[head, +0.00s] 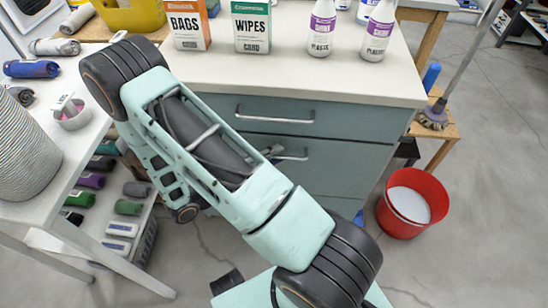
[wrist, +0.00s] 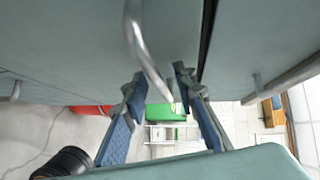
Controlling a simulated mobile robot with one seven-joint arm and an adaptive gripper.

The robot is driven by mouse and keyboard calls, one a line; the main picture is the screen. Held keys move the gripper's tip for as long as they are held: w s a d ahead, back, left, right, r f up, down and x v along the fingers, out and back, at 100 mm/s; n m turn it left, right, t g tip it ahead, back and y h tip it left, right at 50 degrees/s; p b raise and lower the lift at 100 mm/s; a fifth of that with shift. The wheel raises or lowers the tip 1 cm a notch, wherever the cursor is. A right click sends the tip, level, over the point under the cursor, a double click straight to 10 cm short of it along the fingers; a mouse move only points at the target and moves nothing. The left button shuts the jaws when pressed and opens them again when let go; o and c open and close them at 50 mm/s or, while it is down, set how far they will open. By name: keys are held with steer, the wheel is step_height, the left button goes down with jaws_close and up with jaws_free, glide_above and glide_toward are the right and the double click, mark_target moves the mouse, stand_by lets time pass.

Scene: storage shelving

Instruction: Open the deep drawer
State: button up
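The cabinet under the white worktop has two grey-green drawer fronts in the head view. The lower, deeper drawer (head: 335,172) appears closed, with a curved metal handle (head: 293,157). My arm covers the left part of this drawer and most of my gripper (head: 272,152), which is near the handle's left end. In the wrist view, my gripper (wrist: 160,76) is open, its two blue-grey fingers apart. A curved metal handle (wrist: 137,40), apparently the deep drawer's, runs down between the fingertips. I cannot tell whether either finger touches it.
The shallower upper drawer (head: 345,122) has its own bar handle (head: 275,117). Boxes and bottles stand on the worktop (head: 300,70). A red bucket (head: 412,203) stands on the floor at right. A white table (head: 75,160) is at left. Floor in front of the bucket is clear.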

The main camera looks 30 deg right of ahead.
steer(key=shift+d, duration=0.25)
jaws_close()
stand_by(0.3)
